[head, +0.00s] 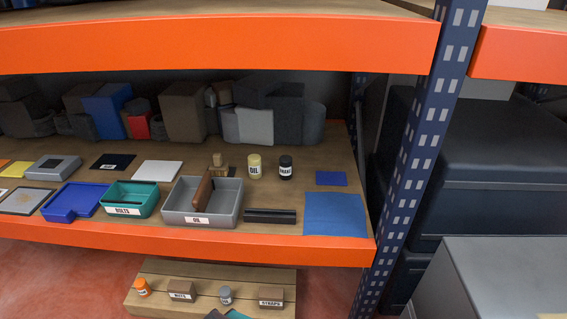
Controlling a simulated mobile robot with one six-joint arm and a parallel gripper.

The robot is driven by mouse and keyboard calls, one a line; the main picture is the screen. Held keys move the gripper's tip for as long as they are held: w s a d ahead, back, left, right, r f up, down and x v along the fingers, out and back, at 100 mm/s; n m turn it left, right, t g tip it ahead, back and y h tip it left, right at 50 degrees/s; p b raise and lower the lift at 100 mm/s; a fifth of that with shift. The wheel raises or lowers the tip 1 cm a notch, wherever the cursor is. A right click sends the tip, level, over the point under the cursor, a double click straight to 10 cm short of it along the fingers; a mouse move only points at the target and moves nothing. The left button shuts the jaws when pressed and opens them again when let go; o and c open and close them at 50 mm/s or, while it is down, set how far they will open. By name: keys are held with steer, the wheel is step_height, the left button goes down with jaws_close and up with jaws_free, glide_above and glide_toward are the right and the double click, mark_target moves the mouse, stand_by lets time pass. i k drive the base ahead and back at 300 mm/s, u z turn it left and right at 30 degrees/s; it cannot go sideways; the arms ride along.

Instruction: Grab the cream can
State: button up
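The cream can (254,166) stands upright on the wooden shelf (270,193), behind the grey tray labelled OIL (232,205). My gripper is not in view.
A brown bar (203,191) leans in the grey tray. A black bar (270,216) and a blue mat (335,214) lie to the right. Orange beams (200,45) edge the shelves above and below. A blue post (425,130) stands right. Grey and dark boxes crowd the back.

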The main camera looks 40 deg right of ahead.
mark_target(254, 165)
steer(key=u, duration=0.5)
steer(key=k, duration=0.15)
steer(key=z, duration=1.7)
steer(key=k, duration=0.9)
steer(key=u, duration=0.2)
steer(key=i, duration=0.7)
steer(key=z, duration=0.05)
